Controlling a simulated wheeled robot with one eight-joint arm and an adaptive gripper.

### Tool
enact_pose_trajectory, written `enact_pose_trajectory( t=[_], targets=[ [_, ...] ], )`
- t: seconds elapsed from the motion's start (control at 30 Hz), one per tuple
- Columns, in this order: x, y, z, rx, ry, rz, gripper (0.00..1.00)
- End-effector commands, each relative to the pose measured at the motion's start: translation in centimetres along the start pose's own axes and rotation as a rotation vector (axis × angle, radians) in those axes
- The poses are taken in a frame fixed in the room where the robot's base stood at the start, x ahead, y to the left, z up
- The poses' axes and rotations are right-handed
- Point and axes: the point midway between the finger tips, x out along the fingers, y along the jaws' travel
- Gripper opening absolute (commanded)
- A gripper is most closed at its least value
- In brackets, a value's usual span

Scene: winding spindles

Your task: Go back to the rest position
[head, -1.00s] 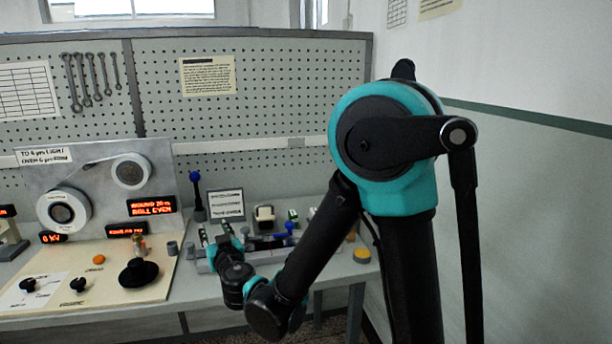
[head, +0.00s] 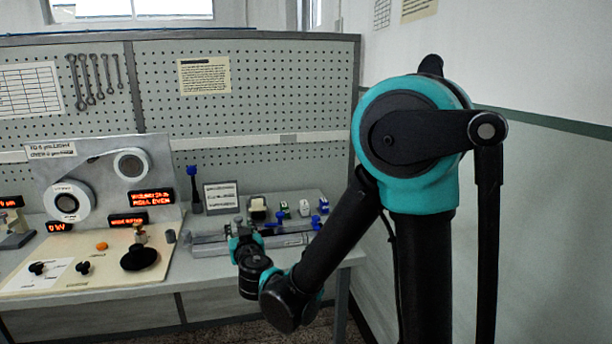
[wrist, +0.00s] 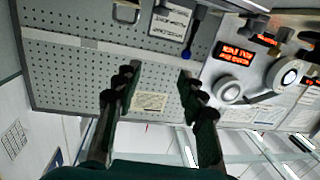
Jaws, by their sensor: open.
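My gripper (head: 243,232) is at the front of the bench, in front of the grey tray-like fixture (head: 205,247), partly hidden by my own wrist in the head view. In the wrist view my gripper (wrist: 157,78) shows two dark fingers spread well apart with nothing between them. Beyond the fingers are the pegboard (wrist: 75,75) and a notice sheet (wrist: 150,101). Whether the gripper touches the fixture is not clear.
The winding panel (head: 95,185) with two white reels and lit displays stands at left. A black knob (head: 138,257) sits on the cream board (head: 60,272). A blue-topped post (head: 193,185) and framed card (head: 221,196) stand behind. Several small blocks sit at the bench's back right.

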Motion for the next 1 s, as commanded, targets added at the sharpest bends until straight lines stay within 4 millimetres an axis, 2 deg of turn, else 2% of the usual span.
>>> enact_pose_trajectory(
  t=[0.27, 0.37, 0.5, 0.63, 0.7, 0.8, 0.9, 1.0],
  targets=[
    [-0.8, 9.4, 1.9, -0.011, -0.124, 0.176, 0.41],
    [-2.0, 14.4, 3.4, -0.016, -0.21, 0.269, 0.41],
    [-6.0, 22.5, 6.8, -0.008, -0.395, 0.407, 0.41],
    [-11.1, 28.0, 10.5, 0.016, -0.588, 0.487, 0.41],
    [-14.1, 29.9, 12.5, 0.04, -0.691, 0.504, 0.41],
    [-18.5, 31.4, 15.2, 0.084, -0.833, 0.501, 0.41],
    [-22.6, 31.6, 17.5, 0.136, -0.953, 0.463, 0.41],
    [-25.7, 30.9, 19.2, 0.186, -1.039, 0.406, 0.41]
  ],
)
